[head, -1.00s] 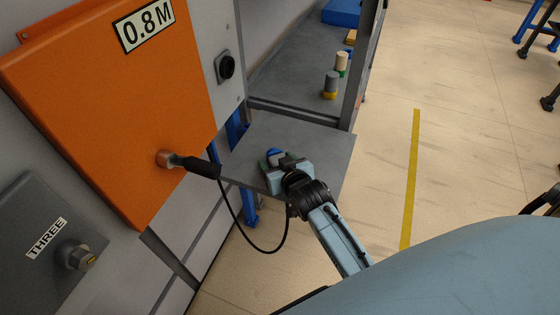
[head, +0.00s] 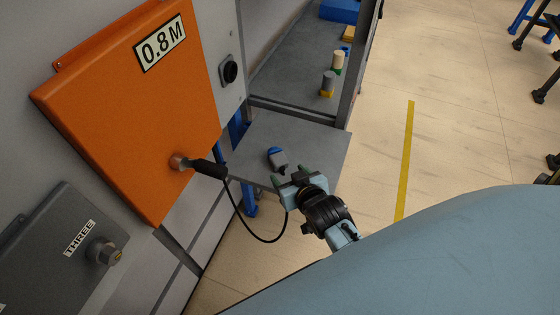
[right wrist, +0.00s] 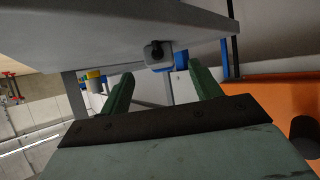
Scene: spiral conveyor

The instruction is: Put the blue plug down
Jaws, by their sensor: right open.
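The blue plug (head: 278,160), with a grey body and a blue end, lies on the small grey shelf (head: 318,150). My right gripper (head: 290,177) is open and empty, just in front of the plug and apart from it. In the right wrist view the plug (right wrist: 159,56) shows beyond and between the two green fingers, resting against the shelf surface (right wrist: 70,40), which appears tilted at the top. My left gripper is not in view.
An orange box (head: 130,110) marked 0.8 M has a black plug and cable (head: 208,168) hanging from it, looping near my right gripper. A grey box (head: 65,245) marked THREE is at lower left. Several coloured plugs, including a grey and yellow one (head: 328,84), stand on the rear shelf.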

